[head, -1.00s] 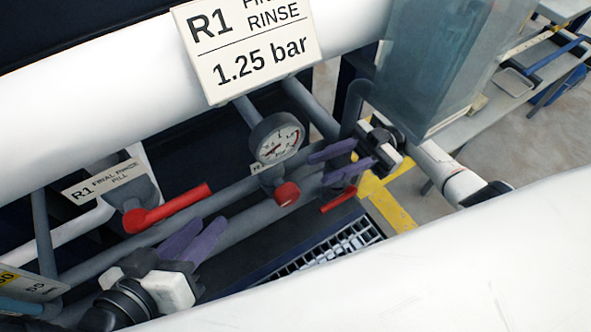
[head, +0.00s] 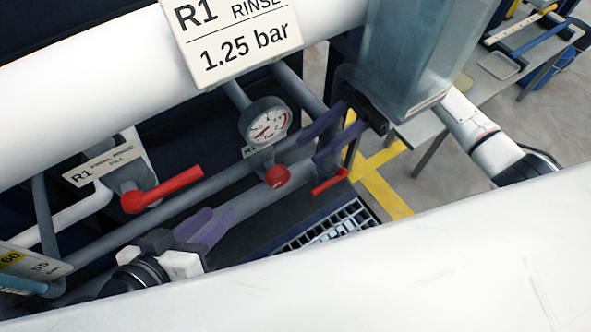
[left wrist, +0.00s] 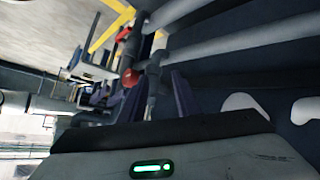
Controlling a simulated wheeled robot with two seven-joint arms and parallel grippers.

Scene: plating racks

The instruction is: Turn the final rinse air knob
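A red knob (head: 277,176) sits below a round pressure gauge (head: 264,122) on the grey pipework, under a sign (head: 232,40) reading "RINSE 1.25 bar". My left gripper (head: 222,218) is at the lower left of the knob, its purple fingers apart with nothing between them, not touching it.
A red lever (head: 165,190) on a fill valve is left of the knob. Another red handle (head: 330,182) is under my right gripper.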

